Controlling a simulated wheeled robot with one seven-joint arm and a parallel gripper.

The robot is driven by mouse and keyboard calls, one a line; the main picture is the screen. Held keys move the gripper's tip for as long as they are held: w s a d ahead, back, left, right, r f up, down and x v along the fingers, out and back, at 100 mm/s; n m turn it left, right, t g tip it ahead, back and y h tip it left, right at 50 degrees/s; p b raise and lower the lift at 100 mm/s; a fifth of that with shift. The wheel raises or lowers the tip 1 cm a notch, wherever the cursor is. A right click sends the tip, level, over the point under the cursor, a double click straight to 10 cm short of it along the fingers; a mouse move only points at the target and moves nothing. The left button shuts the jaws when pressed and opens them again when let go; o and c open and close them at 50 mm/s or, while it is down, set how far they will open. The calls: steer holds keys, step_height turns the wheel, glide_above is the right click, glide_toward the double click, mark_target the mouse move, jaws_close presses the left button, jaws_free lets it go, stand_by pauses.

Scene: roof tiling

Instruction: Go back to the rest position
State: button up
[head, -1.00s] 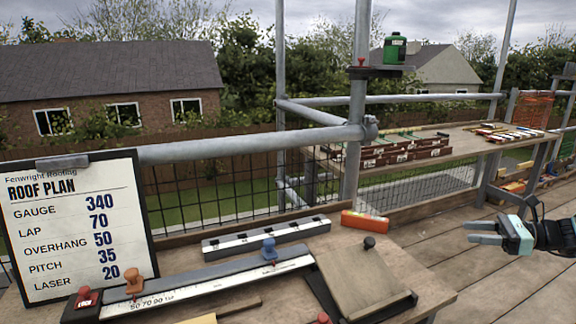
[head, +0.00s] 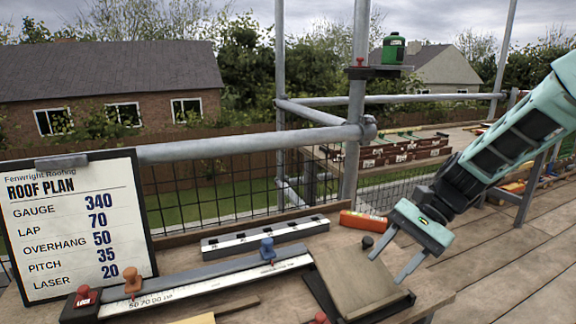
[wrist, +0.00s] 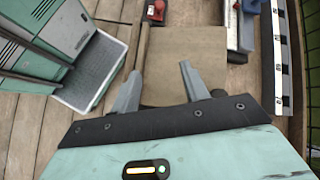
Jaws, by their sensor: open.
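My gripper (head: 391,268) is open and empty. In the head view it hangs at the right end of the near bench, fingers pointing down and left, by the wooden board (head: 353,275) with a dark knob. My arm reaches in from the upper right. In the wrist view the two fingers of my gripper (wrist: 157,88) stand apart with the brown board (wrist: 178,62) beyond them. I cannot tell the exact height of the fingers above the board.
The near bench holds a long ruler (head: 200,289) with blue and orange knobs, a black-and-white bar (head: 265,236) and an orange level (head: 363,220). A roof plan board (head: 75,225) stands at left. A scaffold post (head: 356,120) rises behind. Deck planks at right are clear.

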steer(key=s+a+r+n+t+h, duration=0.1)
steer(key=s+a+n+t+h, duration=0.2)
steer(key=s+n, duration=0.7)
steer(key=s+a+n+h, duration=0.2)
steer(key=s+n+h, duration=0.35)
steer(key=s, duration=0.75)
step_height(320, 180, up, 14)
steer(key=p, duration=1.3)
steer(key=shift+f+n+y, duration=0.2)
steer(key=shift+n+y, duration=0.15)
steer(key=shift+n, duration=0.1)
